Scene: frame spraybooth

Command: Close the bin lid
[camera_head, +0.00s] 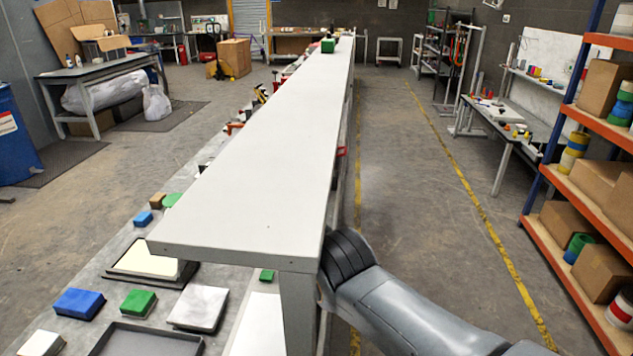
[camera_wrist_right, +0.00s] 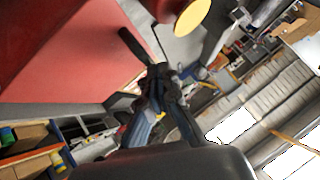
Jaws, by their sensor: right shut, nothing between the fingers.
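I cannot identify the bin or its lid for certain in either view. In the right wrist view a large flat red surface (camera_wrist_right: 70,55) with a grey border fills the upper left; it may be part of the bin, but I cannot tell. My right gripper (camera_wrist_right: 155,85) is shut and empty in the middle of that view, near the red surface's edge; whether it touches is unclear. In the head view my right arm enters from the lower right and ends beside the long shelf, with the gripper hidden. My left gripper is not in view.
A long pale shelf (camera_head: 265,130) stands above a workbench with colored blocks and trays. A small red part (camera_head: 341,152) shows at its right side. An orange-edged rack (camera_head: 580,190) holds boxes and tape at right. The floor aisle (camera_head: 410,200) between is clear.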

